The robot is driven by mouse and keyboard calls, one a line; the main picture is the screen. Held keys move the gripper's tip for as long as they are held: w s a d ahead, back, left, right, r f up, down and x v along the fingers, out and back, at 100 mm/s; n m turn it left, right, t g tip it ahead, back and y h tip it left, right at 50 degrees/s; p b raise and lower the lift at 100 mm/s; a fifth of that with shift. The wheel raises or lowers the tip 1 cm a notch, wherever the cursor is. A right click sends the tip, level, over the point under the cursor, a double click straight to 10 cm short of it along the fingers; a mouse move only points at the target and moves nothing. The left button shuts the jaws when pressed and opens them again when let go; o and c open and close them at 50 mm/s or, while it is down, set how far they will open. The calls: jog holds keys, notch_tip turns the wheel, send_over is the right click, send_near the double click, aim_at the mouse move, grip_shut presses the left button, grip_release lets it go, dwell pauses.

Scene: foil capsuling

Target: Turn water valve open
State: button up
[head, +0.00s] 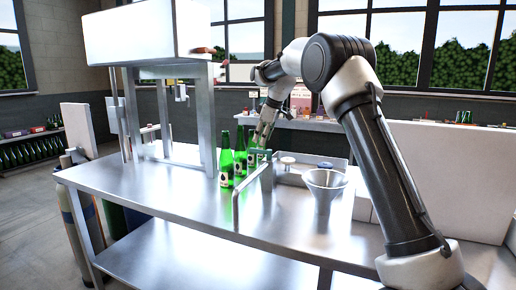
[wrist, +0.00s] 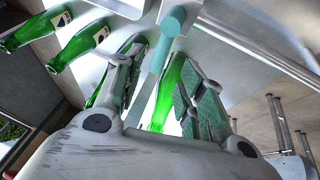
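A teal valve handle (wrist: 172,22) with a narrow grey stem shows at the top middle of the wrist view. My gripper (wrist: 160,80) is open, its green-padded fingers on either side of the stem's line. The stem looks nearer the left finger; I cannot tell whether they touch. In the head view my gripper (head: 260,156) points down beside the green bottles, behind a bent metal pipe (head: 236,208). The handle cannot be made out clearly in the head view.
Green bottles (head: 226,162) stand on the steel table (head: 160,192) left of my gripper; bottles (wrist: 78,46) also show in the wrist view. A metal funnel (head: 325,186) and a sink stand to the right. A white-topped machine (head: 140,32) stands at the left.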

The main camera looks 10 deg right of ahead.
aim_at(258, 150)
jog(key=x, duration=0.5)
jog(key=shift+w+a+f, duration=0.1)
jog(key=shift+f, duration=0.3)
grip_shut()
